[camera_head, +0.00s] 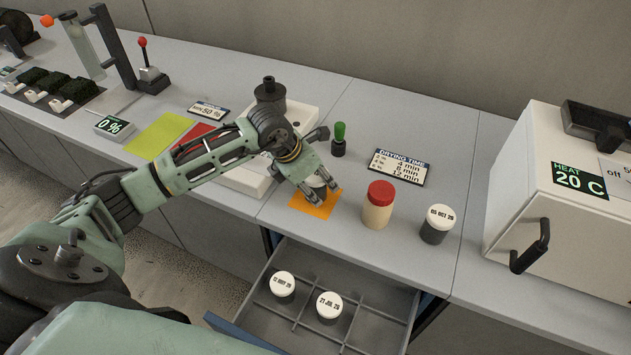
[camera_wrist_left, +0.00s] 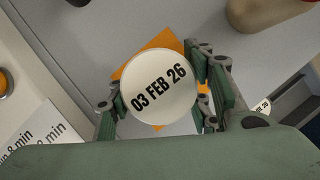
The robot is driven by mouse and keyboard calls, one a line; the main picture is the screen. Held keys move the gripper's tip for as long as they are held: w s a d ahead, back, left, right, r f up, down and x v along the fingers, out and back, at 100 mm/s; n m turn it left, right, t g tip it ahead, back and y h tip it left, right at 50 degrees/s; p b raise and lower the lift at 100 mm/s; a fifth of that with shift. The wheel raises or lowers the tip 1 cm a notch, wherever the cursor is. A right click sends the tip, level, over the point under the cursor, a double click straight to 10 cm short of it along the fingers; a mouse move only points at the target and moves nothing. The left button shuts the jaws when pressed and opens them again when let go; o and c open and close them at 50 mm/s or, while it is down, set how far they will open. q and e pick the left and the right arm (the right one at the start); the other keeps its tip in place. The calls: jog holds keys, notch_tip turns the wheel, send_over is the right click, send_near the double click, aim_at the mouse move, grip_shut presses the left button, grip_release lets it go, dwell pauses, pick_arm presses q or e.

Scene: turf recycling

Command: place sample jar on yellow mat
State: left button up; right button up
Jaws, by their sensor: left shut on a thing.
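My left gripper (camera_head: 320,193) is shut on a sample jar, low over the orange mat (camera_head: 298,203). In the left wrist view the jar's round white lid (camera_wrist_left: 160,87) reads 03 FEB 26, with the gripper fingers on both sides. The orange mat (camera_wrist_left: 174,43) shows behind the lid. The fingers hide most of the jar in the head view, and I cannot tell whether it touches the mat. A yellow-green mat (camera_head: 158,136) lies bare farther left on the bench, beside a red mat (camera_head: 196,138). My right gripper is not in view.
A red-lidded jar (camera_head: 379,205) and a white-lidded jar (camera_head: 437,224) stand right of the orange mat. An open drawer (camera_head: 385,315) below holds two white-lidded jars. A white scale-like device (camera_head: 245,180) is behind my arm. A white oven (camera_head: 560,190) stands at right.

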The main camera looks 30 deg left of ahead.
pick_arm(q)
jog(key=shift+f+b, duration=0.35)
jog(key=shift+f, duration=0.05)
dwell(0.4)
jog(key=o, duration=1.4)
jog(key=shift+r, duration=0.1)
jog(key=shift+c, duration=0.2)
jog(key=shift+o, duration=0.2)
jog(key=shift+o, duration=1.4)
jog(key=v, duration=1.2)
